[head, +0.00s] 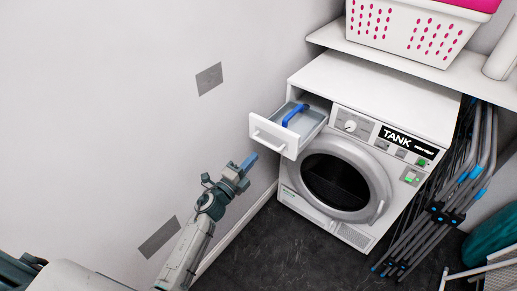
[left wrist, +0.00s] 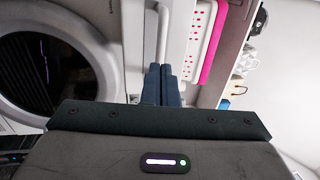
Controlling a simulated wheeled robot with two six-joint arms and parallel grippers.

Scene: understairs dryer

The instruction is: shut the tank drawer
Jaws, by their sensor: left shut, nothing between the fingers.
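The tank drawer (head: 272,137) is pulled out at the upper left of the white dryer (head: 371,88). It has a white front with a bar handle, and a blue grip (head: 295,114) shows on the tank inside it. My left gripper (head: 249,161) is shut and empty, just below and to the left of the drawer front, apart from it in the head view. In the left wrist view the shut fingers (left wrist: 161,84) point toward a pale bar, likely the drawer handle (left wrist: 163,35); whether they touch is unclear. My right gripper is not in view.
The dryer's round door (head: 335,182) is below the drawer. A shelf with a white and pink basket (head: 410,28) is above. A folded drying rack (head: 440,205) leans at the right. The dark floor before the dryer is clear.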

